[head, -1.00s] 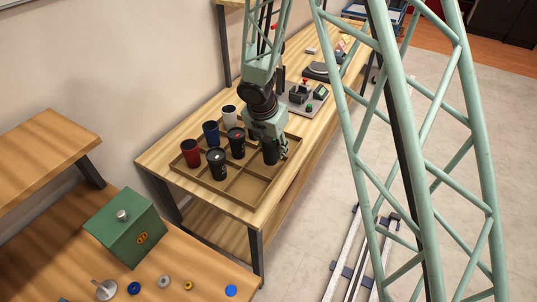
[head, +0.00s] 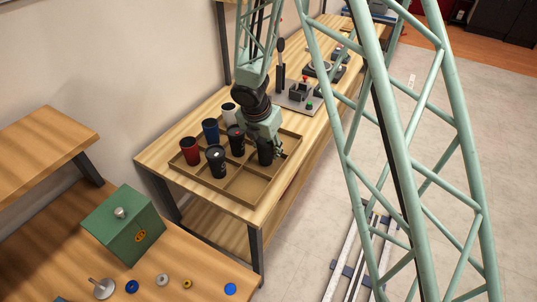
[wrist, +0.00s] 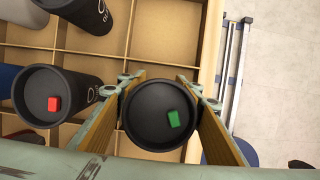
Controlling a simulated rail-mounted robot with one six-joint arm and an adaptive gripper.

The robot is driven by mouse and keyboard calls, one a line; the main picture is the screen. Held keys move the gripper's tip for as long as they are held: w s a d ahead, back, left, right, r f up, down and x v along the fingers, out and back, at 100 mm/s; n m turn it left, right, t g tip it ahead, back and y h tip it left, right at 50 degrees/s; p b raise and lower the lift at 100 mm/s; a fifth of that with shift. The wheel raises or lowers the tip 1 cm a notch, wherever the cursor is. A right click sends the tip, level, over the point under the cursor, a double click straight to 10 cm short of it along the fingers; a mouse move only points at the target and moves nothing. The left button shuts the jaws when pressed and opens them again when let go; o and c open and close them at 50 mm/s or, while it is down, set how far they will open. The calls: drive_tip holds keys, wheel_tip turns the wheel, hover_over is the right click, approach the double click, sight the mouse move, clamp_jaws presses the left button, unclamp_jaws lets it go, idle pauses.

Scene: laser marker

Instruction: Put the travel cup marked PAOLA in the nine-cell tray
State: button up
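A black travel cup with a green mark on its lid (wrist: 160,115) stands between the two fingers of my gripper (wrist: 161,95), which close on it from both sides. In the head view this cup (head: 265,152) is upright at the right part of the nine-cell tray (head: 246,190), partly hidden by my gripper (head: 268,145). Its name is not visible. Other cups stand in the tray: a black one with a red mark (head: 236,141), another black one (head: 216,162), a red one (head: 191,151), a blue one (head: 211,132) and a white one (head: 229,113).
The black cup with the red mark (wrist: 53,97) is close to my gripper's left finger. Front cells of the tray are empty. A fixture (head: 300,95) stands behind the tray on the wooden table (head: 160,153). A green box (head: 122,225) sits on the nearer bench.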

sight(266, 141)
drive_tip(key=shift+f, duration=0.6)
drive_tip(key=shift+f+b, duration=0.2)
drive_tip(key=shift+b, duration=0.15)
drive_tip(key=o, duration=0.7)
drive_tip(key=shift+r, duration=0.15)
drive_tip(key=shift+s+a+r+p, duration=0.1)
drive_tip(key=shift+r+p, duration=0.25)
drive_tip(key=shift+r, duration=0.05)
drive_tip(key=p+v, duration=0.4)
drive_tip(key=v, duration=0.7)
drive_tip(key=shift+a+r, duration=0.1)
drive_tip(key=shift+r, duration=0.1)
